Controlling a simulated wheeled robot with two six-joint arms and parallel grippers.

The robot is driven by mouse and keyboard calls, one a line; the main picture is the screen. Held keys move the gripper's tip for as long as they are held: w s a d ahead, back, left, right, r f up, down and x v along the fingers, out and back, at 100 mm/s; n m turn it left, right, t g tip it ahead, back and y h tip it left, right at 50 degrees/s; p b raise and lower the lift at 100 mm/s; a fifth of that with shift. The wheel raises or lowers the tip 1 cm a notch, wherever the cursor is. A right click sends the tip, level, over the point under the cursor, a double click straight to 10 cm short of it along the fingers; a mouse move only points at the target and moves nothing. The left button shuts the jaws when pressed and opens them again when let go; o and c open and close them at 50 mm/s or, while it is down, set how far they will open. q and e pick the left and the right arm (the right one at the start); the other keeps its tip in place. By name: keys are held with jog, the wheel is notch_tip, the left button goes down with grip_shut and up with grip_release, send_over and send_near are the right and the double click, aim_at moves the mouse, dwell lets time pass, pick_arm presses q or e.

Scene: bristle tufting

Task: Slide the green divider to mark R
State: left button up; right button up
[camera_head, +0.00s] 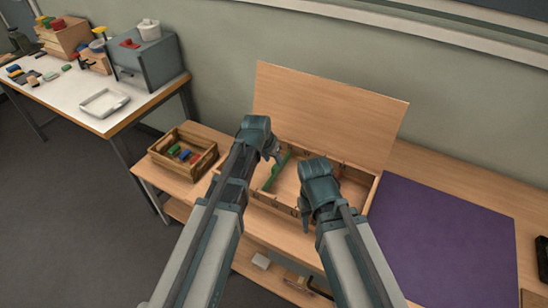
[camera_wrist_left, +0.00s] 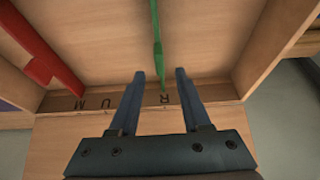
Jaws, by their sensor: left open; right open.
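The green divider (camera_head: 276,171) stands across the inside of a wooden box, left of its middle. In the left wrist view the green divider (camera_wrist_left: 157,45) runs down between my open left fingers (camera_wrist_left: 162,95), with a gap on each side. Its near end is close beside the mark R (camera_wrist_left: 166,99) on the box's edge strip. My left gripper (camera_head: 273,155) is at the box's back left part. My right gripper (camera_head: 304,222) is open over the box's front part, apart from the divider.
A red divider (camera_wrist_left: 45,62) stands left of the green one in the wrist view, near marks M (camera_wrist_left: 106,103) and U (camera_wrist_left: 80,104). The raised lid (camera_head: 330,110) rises behind the box. A crate of coloured blocks (camera_head: 205,153) stands left, a purple mat (camera_head: 440,240) right.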

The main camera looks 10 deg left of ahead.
pick_arm(q)
jog(key=p+v, duration=0.8)
jog(key=v, duration=0.2)
pick_arm(e)
notch_tip(320, 180, up, 9)
jog(key=shift+r, duration=0.15)
